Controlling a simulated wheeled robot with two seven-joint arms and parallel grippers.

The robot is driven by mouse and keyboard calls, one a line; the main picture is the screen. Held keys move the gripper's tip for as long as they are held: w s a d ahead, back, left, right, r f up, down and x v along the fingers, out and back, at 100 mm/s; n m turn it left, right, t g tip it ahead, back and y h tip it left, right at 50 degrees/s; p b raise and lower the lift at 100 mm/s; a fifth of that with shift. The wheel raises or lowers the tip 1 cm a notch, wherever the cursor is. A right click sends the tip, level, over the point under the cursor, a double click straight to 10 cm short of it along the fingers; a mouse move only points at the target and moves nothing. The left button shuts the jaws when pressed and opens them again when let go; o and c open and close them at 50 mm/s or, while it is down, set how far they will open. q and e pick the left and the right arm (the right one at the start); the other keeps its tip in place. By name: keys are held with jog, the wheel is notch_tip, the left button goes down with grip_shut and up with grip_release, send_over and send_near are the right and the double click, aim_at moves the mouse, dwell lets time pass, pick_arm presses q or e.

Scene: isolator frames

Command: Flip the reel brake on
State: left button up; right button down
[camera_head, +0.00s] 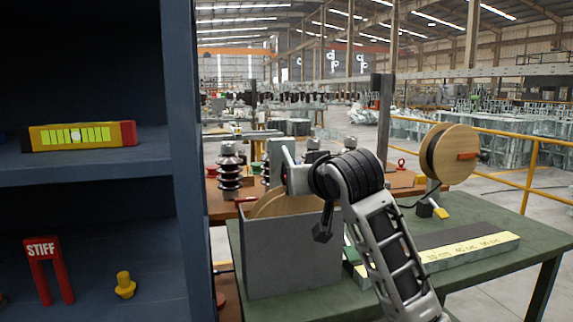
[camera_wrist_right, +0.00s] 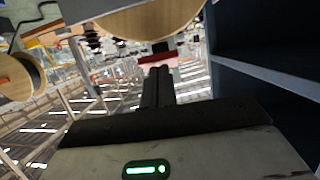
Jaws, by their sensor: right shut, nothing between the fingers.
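A large wooden reel (camera_head: 285,205) sits in a grey box-like stand (camera_head: 292,255) on the green table. A small red lever-like part (camera_head: 246,199) shows at the stand's left upper edge; I take it for the brake. In the right wrist view a red part (camera_wrist_right: 158,61) lies just beyond my right fingertips, below the rim of a wooden reel (camera_wrist_right: 150,18). My right gripper (camera_wrist_right: 159,72) is shut and empty. I cannot tell whether it touches the red part. In the head view my right wrist is over the stand and its fingers are hidden. My left gripper is not in view.
A dark blue shelf (camera_head: 180,150) stands close on the left, holding a yellow level (camera_head: 80,136). A second wooden reel (camera_head: 455,154) stands on the right, above a yellow-handled black part (camera_head: 432,208). A marked strip (camera_head: 470,248) lies on the green table (camera_head: 530,222).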

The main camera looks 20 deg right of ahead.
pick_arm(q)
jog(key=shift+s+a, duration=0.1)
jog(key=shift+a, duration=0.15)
pick_arm(e)
jog(key=shift+f, duration=0.35)
